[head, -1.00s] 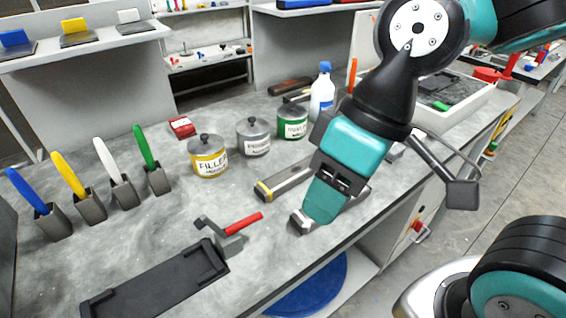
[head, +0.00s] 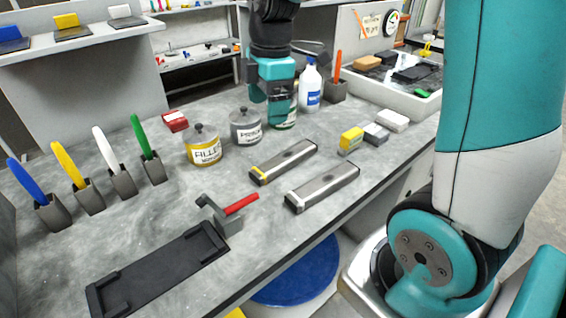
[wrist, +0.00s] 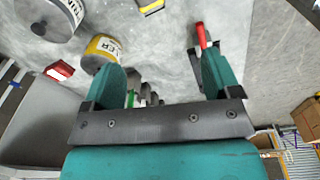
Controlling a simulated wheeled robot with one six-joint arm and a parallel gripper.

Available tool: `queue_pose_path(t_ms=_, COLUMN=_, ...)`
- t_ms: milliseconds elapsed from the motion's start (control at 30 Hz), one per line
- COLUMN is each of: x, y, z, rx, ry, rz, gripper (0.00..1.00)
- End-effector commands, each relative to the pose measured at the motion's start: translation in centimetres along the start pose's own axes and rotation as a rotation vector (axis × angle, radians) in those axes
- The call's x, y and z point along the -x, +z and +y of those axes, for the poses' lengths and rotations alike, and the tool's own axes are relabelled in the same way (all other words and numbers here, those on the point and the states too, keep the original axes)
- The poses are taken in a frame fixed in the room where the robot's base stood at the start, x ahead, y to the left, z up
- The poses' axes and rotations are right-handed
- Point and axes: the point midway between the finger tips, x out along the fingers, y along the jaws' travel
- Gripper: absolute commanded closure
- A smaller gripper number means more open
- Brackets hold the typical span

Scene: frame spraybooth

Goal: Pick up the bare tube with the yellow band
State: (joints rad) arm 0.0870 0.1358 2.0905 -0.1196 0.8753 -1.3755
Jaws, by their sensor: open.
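The bare tube with the yellow band (head: 287,161) is a grey metal bar lying on the bench, its yellow band at the left end. In the wrist view only its yellow-banded end (wrist: 150,6) shows, at the top edge. A similar bar with a white band (head: 322,188) lies parallel in front of it. My gripper (head: 270,103) is open and empty, above and behind the tube, near the cans. In the wrist view its two teal fingers (wrist: 163,80) stand wide apart with nothing between them.
The yellow FILLER can (head: 204,148), grey can (head: 245,128) and a green can stand behind the tubes. A red-handled clamp (head: 228,213) and black cradle (head: 160,268) lie front left. Bare bench surrounds the tubes.

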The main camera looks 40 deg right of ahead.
Motion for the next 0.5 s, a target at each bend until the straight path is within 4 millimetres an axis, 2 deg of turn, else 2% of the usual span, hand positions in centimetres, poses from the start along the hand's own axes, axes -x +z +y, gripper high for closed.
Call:
queue_pose_path(t_ms=33, x=-0.5, y=1.7, z=1.5, rx=0.052, ry=-0.008, rz=-0.021, gripper=0.17)
queue_pose_path(t_ms=100, x=-0.9, y=3.6, z=3.0, rx=0.133, ry=-0.017, rz=-0.045, gripper=0.17)
queue_pose_path(t_ms=200, x=-1.3, y=5.5, z=4.2, rx=0.214, ry=-0.032, rz=-0.066, gripper=0.17)
queue_pose_path(t_ms=367, x=-2.4, y=6.7, z=4.8, rx=0.264, ry=-0.043, rz=-0.076, gripper=0.17)
queue_pose_path(t_ms=500, x=-5.2, y=6.9, z=4.6, rx=0.267, ry=-0.047, rz=-0.075, gripper=0.17)
